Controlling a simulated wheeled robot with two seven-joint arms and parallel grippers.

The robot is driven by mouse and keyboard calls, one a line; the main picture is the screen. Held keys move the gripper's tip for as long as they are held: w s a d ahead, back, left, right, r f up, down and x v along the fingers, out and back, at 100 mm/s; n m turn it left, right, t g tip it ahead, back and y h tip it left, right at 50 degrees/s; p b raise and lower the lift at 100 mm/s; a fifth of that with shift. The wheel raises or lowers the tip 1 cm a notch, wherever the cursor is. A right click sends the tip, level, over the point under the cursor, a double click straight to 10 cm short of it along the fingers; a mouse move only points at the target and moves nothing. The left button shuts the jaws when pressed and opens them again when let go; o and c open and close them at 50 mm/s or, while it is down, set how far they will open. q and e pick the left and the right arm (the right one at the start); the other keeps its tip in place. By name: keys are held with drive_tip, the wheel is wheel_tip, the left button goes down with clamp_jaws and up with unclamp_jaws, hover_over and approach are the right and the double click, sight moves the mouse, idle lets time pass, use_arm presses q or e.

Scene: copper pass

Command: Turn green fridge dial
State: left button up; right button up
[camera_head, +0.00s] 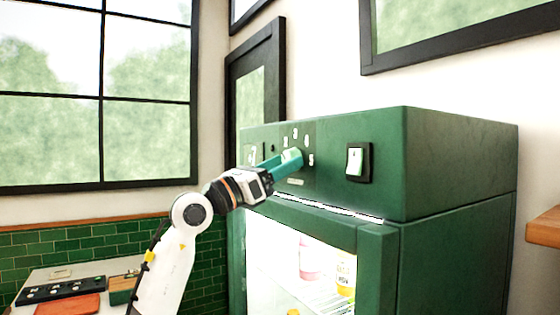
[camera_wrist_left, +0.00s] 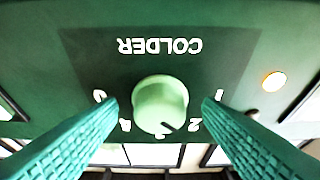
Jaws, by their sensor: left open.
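The green fridge (camera_head: 455,160) stands at the right in the head view, with a dark panel on its upper front. The pale green round dial (camera_head: 293,155) sits on that panel with white numerals around it. In the left wrist view the dial (camera_wrist_left: 160,100) is centred, and its dark pointer mark lies at the lower right, near the 2. My left gripper (camera_head: 283,161) is at the dial. Its teal ribbed fingers are open, one on each side of the dial, with visible gaps in the wrist view. My right gripper is in neither view.
A white rocker switch (camera_head: 355,161) is right of the dial. Below the panel is the lit fridge interior with bottles (camera_head: 345,272). A counter with a black knob panel (camera_head: 60,289) and an orange board (camera_head: 68,305) is at lower left. A wooden shelf edge (camera_head: 545,228) juts in at right.

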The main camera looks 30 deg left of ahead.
use_arm(q)
drive_tip(key=c, duration=1)
drive_tip(key=shift+o, duration=0.2)
